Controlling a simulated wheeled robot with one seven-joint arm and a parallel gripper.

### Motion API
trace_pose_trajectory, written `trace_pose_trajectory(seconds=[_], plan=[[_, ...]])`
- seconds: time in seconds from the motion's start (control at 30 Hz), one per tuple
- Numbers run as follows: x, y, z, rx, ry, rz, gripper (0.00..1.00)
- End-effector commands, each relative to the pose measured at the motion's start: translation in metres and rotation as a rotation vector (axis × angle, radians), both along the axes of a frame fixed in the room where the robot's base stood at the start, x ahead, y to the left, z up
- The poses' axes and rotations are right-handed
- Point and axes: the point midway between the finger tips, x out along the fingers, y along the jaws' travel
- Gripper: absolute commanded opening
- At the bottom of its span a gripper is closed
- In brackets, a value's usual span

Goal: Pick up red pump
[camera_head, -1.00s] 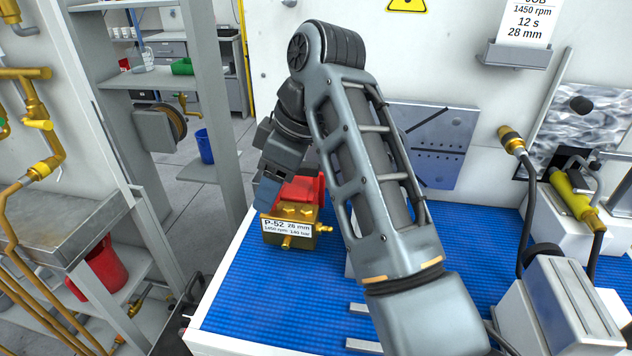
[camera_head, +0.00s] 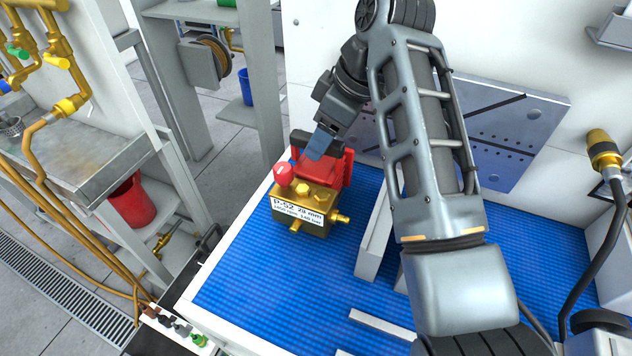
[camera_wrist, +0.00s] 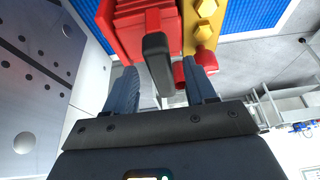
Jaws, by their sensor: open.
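The red pump (camera_head: 318,171) has a red upper body, a brass block below with a P-52 label, and a red knob. It stands upright on the blue mat (camera_head: 290,270) near the left edge of the bench. My gripper (camera_head: 318,143) is open just above the pump's top. In the wrist view, the pump's red body (camera_wrist: 143,28) and its black handle (camera_wrist: 157,62) lie ahead of my gripper (camera_wrist: 163,92), with the handle in line with the gap between the blue fingers. I cannot tell whether the fingers touch the pump.
A white bracket (camera_head: 371,245) stands on the mat right of the pump. A grey perforated plate (camera_head: 500,130) is on the back wall. A black hose with a brass fitting (camera_head: 604,150) is at the right. Mat in front of the pump is clear.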

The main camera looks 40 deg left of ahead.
Motion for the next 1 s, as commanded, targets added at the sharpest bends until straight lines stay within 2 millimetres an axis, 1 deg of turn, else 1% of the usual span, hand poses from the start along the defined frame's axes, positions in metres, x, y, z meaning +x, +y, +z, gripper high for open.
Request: trace_pose_trajectory(seconds=[0.1,0.2,0.3,0.5,0.57,1.0], plan=[[-0.004,0.006,-0.016,-0.002,0.004,0.001,0.55],[-0.004,0.01,-0.026,-0.001,0.002,0.0,0.55],[-0.004,0.011,-0.031,0.0,0.001,-0.001,0.55],[-0.004,0.012,-0.031,0.0,0.0,0.0,0.55],[-0.004,0.012,-0.031,0.0,0.0,0.0,0.51],[-0.004,0.012,-0.031,0.0,0.0,0.0,0.08]])
